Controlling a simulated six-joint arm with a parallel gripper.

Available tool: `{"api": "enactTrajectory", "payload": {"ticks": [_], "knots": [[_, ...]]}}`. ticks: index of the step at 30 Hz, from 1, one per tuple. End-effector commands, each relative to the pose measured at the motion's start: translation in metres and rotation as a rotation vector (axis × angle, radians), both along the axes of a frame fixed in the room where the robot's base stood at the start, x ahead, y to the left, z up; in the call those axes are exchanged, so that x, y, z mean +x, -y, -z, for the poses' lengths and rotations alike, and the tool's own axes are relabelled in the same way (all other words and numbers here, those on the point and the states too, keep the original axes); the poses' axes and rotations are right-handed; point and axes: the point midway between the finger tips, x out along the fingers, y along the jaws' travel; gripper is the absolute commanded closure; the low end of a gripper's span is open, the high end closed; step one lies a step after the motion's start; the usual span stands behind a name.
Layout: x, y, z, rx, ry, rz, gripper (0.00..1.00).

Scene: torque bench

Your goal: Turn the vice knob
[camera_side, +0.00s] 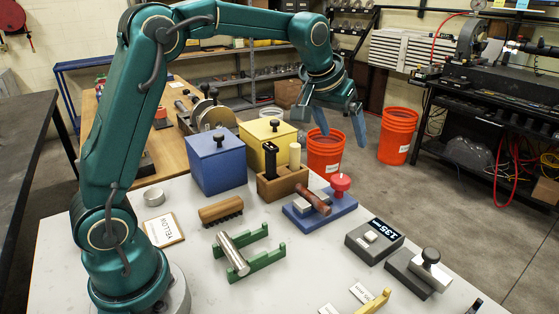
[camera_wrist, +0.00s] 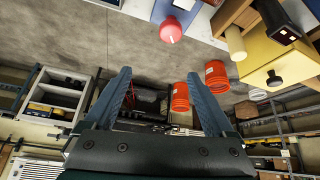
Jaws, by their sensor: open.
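A red knob (camera_side: 340,183) stands on a blue fixture (camera_side: 322,211) on the white bench. The fixture looks like the vice. A brown cylindrical bar (camera_side: 313,200) and a light block lie on it. The red knob also shows at the top of the wrist view (camera_wrist: 171,29), with a thin pale line on its top. My gripper (camera_side: 341,125) is open and empty, high above and behind the knob, apart from it. In the wrist view, both fingers (camera_wrist: 158,76) are spread with nothing between them but distant background.
A blue box (camera_side: 214,165) and a yellow box (camera_side: 268,149), each with a dark knob, stand at the back. A wooden holder (camera_side: 282,184) stands left of the blue fixture. Green rails (camera_side: 262,263) carry a metal rod. A grey display unit (camera_side: 374,240) sits at right.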

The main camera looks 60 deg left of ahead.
Motion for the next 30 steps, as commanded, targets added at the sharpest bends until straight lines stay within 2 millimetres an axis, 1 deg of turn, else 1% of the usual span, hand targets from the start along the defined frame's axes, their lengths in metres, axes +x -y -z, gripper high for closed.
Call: {"api": "enactTrajectory", "payload": {"ticks": [1, 3, 6, 9, 14, 21, 25, 30], "knots": [[0.011, -0.005, 0.017, -0.001, -0.026, -0.011, 0.11], [0.02, -0.01, 0.036, -0.003, -0.053, -0.021, 0.11], [0.027, -0.015, 0.061, -0.005, -0.093, -0.03, 0.11], [0.027, -0.018, 0.08, -0.011, -0.132, -0.036, 0.11], [0.026, -0.021, 0.098, -0.014, -0.162, -0.041, 0.11], [0.037, -0.024, 0.125, -0.015, -0.161, -0.041, 0.11], [0.041, -0.025, 0.135, -0.014, -0.16, -0.04, 0.11], [0.043, -0.026, 0.138, -0.014, -0.157, -0.04, 0.11]]}}
